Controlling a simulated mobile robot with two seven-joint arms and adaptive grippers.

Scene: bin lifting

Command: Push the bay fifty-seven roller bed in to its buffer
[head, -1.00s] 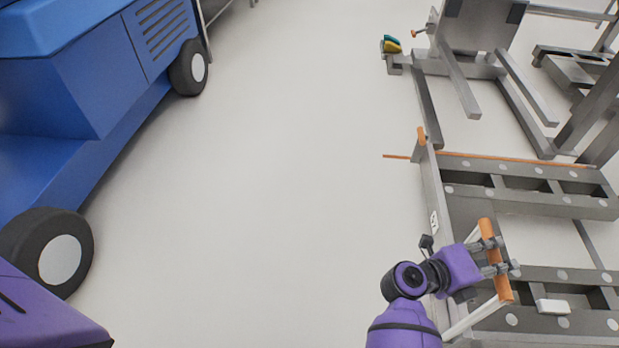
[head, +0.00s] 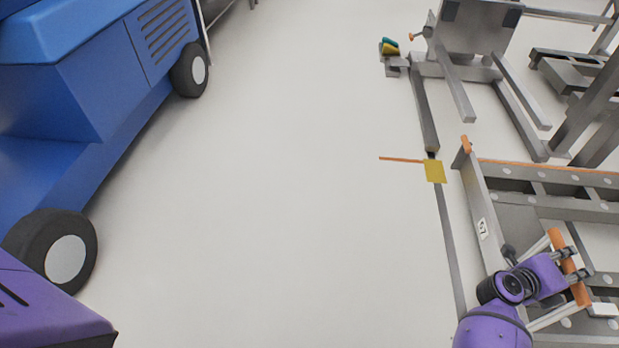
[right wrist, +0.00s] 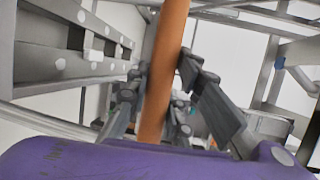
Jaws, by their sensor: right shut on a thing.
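The grey roller bed (head: 478,215) is at the right of the head view, with a white number plate (head: 482,229) on its near end plate; the plate's digits are partly readable, ending in 7. My right gripper (head: 572,270) is shut on the bed's orange handle bar (head: 560,245). The orange bar also runs between the fingers in the right wrist view (right wrist: 165,70). A yellow plate (head: 435,171) shows on the floor rail (head: 450,240) left of the bed's end plate. My left gripper does not show.
A blue vehicle (head: 120,80) with black wheels stands along the left. A grey frame (head: 470,40) with a yellow and green piece (head: 389,47) is at the upper right. The floor (head: 260,180) between is clear.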

